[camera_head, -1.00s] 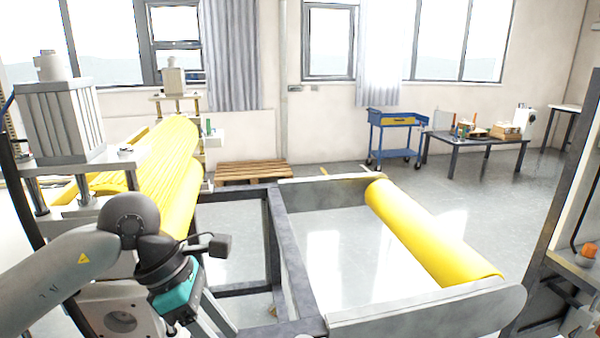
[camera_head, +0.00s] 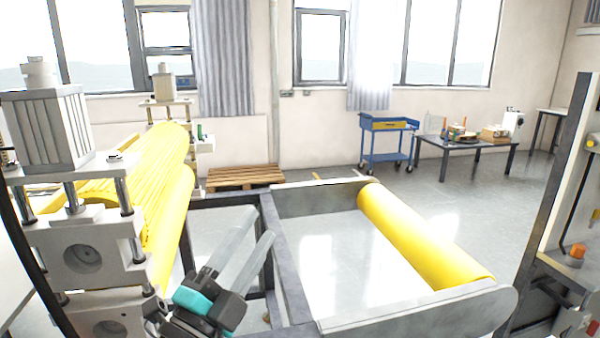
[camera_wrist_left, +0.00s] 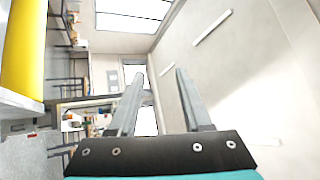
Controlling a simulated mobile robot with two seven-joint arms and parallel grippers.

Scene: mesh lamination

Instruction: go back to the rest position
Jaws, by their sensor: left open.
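My left gripper (camera_head: 248,252) is at the lower left of the head view, in front of the dark machine frame. Its two long grey fingers point up and to the right, apart, with nothing between them. In the left wrist view the fingers (camera_wrist_left: 155,95) are also spread and empty, with wall and windows beyond. My right gripper is in neither view.
Left stands the laminating machine with stacked yellow rollers (camera_head: 165,200). A yellow roller (camera_head: 425,235) lies across the frame (camera_head: 285,262) at right. A wooden pallet (camera_head: 243,176), blue cart (camera_head: 388,140) and low table (camera_head: 465,147) stand behind. A panel rises at far right.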

